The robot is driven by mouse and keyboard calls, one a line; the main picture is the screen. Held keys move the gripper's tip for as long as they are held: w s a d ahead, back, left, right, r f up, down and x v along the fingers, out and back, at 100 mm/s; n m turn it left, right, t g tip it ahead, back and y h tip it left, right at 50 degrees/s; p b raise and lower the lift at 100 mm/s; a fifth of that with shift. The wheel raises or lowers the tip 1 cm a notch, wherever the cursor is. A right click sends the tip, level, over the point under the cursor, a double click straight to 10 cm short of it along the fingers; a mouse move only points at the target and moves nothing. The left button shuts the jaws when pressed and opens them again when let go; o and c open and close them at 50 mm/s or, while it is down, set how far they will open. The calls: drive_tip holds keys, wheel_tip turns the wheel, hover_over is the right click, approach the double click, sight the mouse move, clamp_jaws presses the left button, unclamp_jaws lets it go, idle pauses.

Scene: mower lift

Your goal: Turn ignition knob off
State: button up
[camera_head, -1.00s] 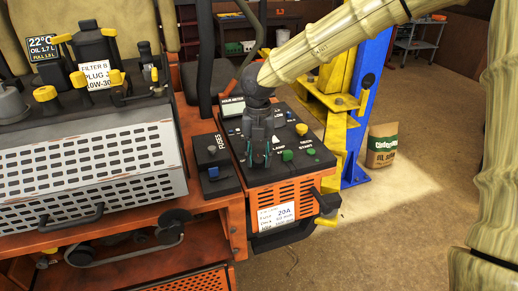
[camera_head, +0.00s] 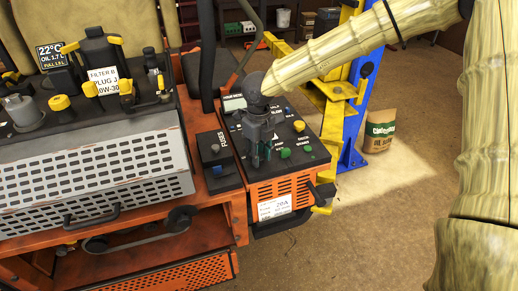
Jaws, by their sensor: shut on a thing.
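The control panel (camera_head: 312,150) is a dark sloped top on the orange mower body, with a yellow knob, a green button and white lettering. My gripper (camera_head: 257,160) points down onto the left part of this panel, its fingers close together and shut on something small. That thing is hidden by the fingers; from its place on the panel it looks to be the ignition knob, whose position I cannot read. The yellow knob (camera_head: 299,126) and green button (camera_head: 285,153) are to the right of my fingers, apart from them.
A black fuse box (camera_head: 212,150) stands just left of my gripper. A perforated grey cover (camera_head: 90,165) and yellow-capped parts fill the left. A blue and yellow lift post (camera_head: 355,110) and a sack (camera_head: 380,130) stand behind right. The floor at right is open.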

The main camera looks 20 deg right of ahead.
sight(260, 156)
drive_tip(key=shift+s+f, duration=0.15)
drive_tip(key=shift+f, duration=0.1)
idle(0.3)
drive_tip(key=o, duration=1)
drive_tip(key=shift+o, duration=0.2)
drive_tip(key=shift+r, duration=0.1)
drive_tip(key=shift+r, duration=0.45)
wheel_tip(260, 156, up, 11)
drive_tip(key=shift+d, duration=0.15)
